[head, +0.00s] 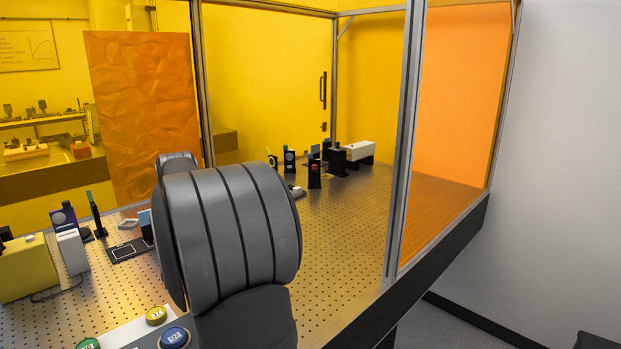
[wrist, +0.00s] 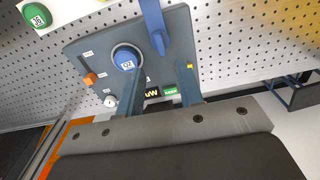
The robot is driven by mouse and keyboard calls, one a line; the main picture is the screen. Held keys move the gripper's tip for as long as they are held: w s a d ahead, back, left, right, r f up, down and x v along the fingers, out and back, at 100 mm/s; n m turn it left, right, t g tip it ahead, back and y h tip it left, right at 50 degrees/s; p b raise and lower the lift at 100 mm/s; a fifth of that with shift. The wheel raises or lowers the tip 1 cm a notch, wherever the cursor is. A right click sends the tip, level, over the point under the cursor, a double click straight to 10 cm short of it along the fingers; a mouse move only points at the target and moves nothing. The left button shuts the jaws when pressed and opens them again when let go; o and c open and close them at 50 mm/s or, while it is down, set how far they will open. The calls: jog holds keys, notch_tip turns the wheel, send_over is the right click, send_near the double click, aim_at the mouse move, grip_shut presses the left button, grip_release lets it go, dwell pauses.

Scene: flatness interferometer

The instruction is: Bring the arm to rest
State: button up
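My gripper (wrist: 160,80) shows in the wrist view. Its two blue-grey fingers stand apart with a gap between them, and I see nothing held. They are over a blue-grey panel (wrist: 85,50) that carries a round blue knob (wrist: 126,60), which lies close to the left fingertip. A blue bar (wrist: 153,25) crosses the panel's upper part. In the head view my large grey arm link fills the middle and hides the gripper.
The perforated table (head: 345,220) carries a yellow box (head: 27,268) and small optics. Metal posts (head: 402,150) frame it; its right side is clear.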

notch_tip(320, 180, down, 8)
jog(key=shift+f, duration=0.2)
jog(key=shift+r, duration=0.15)
